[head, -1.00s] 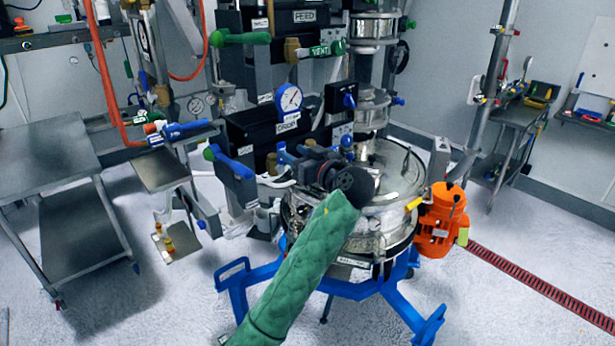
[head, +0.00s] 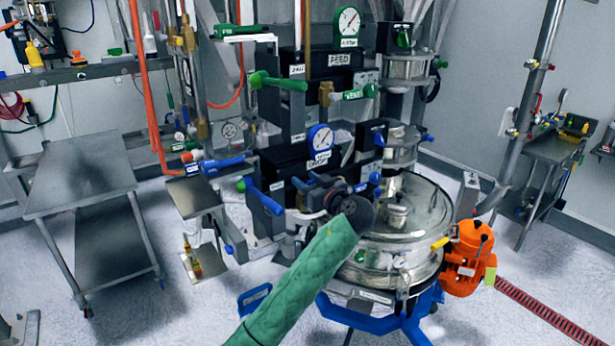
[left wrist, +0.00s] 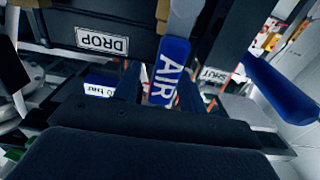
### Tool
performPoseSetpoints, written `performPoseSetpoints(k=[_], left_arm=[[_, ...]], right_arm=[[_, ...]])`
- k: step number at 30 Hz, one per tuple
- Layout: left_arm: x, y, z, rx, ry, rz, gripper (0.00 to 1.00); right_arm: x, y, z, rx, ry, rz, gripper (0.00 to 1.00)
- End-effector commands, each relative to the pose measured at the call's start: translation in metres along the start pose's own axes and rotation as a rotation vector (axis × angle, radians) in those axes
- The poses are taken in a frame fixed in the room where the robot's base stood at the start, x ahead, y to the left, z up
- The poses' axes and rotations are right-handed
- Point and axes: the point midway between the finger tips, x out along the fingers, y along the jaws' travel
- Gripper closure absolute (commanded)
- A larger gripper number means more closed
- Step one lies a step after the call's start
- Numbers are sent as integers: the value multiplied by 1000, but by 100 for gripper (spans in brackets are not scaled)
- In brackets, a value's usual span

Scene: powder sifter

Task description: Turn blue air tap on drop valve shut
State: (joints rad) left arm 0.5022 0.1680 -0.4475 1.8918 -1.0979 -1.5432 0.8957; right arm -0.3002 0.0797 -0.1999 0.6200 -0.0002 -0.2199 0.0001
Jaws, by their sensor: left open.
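The blue air tap (left wrist: 168,72), with white letters AIR, shows in the left wrist view under the black drop valve body with its DROP label (left wrist: 102,41). My left gripper (left wrist: 160,92) is open, with one dark finger on each side of the tap's handle; whether either touches it I cannot tell. A SHUT label (left wrist: 214,75) is to the right of the tap. In the head view, my left gripper (head: 304,186) is just below the drop valve (head: 285,160) and its blue gauge (head: 320,137); the tap is largely hidden there. My right gripper is not in view.
A blue lever (head: 264,197) sticks out left of my gripper; a blue handle also shows at right in the wrist view (left wrist: 281,90). The steel sifter (head: 415,215) with an orange motor (head: 466,258) stands to the right. A steel table (head: 80,172) stands at left.

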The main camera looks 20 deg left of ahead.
Motion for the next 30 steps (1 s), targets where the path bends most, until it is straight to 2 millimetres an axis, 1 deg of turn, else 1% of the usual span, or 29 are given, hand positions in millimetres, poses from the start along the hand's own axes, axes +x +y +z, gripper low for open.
performPoseSetpoints(k=[8, 9, 11, 12, 15, 23, 30], left_arm=[[1, 0, 0, 0, 0, 0, 58], [1, 0, 0, 0, 0, 1, 62], [1, 0, 0, 0, 0, 1, 74], [1, 0, 0, 0, 0, 1, 82], [1, 0, 0, 0, 0, 1, 100], [2, 1, 1, 4, 0, 1, 100], [6, 10, 4, 47, -1, 2, 100]], right_arm=[[-1, -2, -1, 1, 0, -1, 67], [-1, -2, -1, 1, 1, -2, 67], [-1, -2, -1, 1, 1, -2, 67], [-1, -2, -1, 1, 1, -2, 67], [-1, -2, -1, 1, 1, -2, 67], [2, -1, 0, 1, 1, -1, 67], [16, 1, 1, 0, 1, 1, 67]])
